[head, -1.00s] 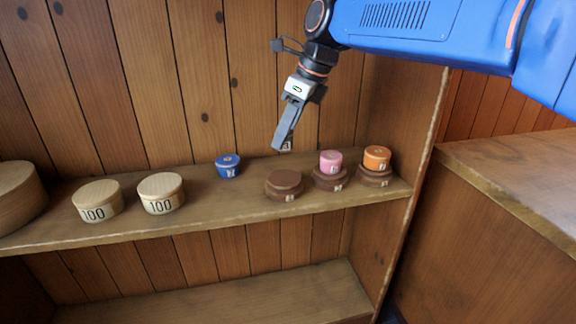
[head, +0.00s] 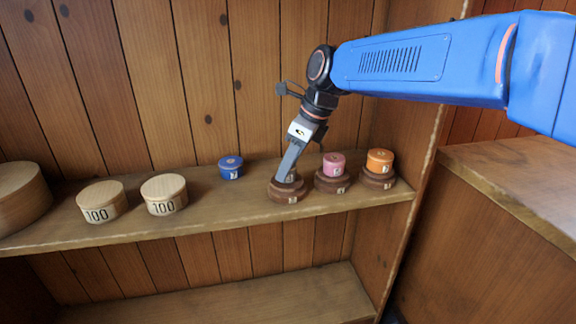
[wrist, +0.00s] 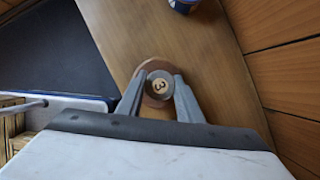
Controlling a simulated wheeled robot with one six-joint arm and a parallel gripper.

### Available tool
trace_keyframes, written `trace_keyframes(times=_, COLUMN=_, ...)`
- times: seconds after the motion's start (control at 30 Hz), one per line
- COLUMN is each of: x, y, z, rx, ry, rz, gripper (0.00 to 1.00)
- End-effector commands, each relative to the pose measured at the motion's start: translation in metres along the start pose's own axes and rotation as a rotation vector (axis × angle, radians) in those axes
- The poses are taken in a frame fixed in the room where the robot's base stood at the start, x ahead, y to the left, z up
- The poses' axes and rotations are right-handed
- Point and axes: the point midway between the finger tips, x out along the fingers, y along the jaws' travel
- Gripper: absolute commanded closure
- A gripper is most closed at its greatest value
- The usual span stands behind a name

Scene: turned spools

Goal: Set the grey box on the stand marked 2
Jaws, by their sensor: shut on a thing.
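My gripper (head: 288,176) points down at the leftmost of three brown stepped stands (head: 285,193) on the shelf. It is shut on the grey box (wrist: 159,85), a small round box whose pale top reads 3 in the wrist view. The fingers (wrist: 159,98) are on either side of it. In the head view the box is mostly hidden by the fingers and sits at the stand's top; I cannot tell whether it touches. The stand's brown rim (wrist: 141,74) shows around the box. The stand's front label is too small to read.
A pink box (head: 333,163) and an orange box (head: 380,160) stand on the two other brown stands. A blue box (head: 230,167) is on the shelf to the left. Two pale round boxes marked 100 (head: 102,202) (head: 164,195) and a larger one (head: 22,198) stand farther left.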

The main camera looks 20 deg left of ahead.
Motion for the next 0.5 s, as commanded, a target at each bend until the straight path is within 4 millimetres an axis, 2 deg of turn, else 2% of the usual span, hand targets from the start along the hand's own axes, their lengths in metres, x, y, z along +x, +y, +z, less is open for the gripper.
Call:
trace_keyframes(times=0.07, x=0.0016, y=0.0, z=-0.0007, rx=0.0, ry=0.0, rz=0.0, gripper=0.88)
trace_keyframes(times=0.1, x=0.0021, y=0.0, z=-0.0009, rx=0.0, ry=0.0, rz=0.0, gripper=0.65)
trace_keyframes(times=0.17, x=0.0019, y=-0.0001, z=-0.0007, rx=0.0, ry=0.0, rz=0.0, gripper=0.51)
trace_keyframes(times=0.5, x=0.0006, y=-0.0001, z=-0.0002, rx=0.0, ry=0.0, rz=0.0, gripper=0.48)
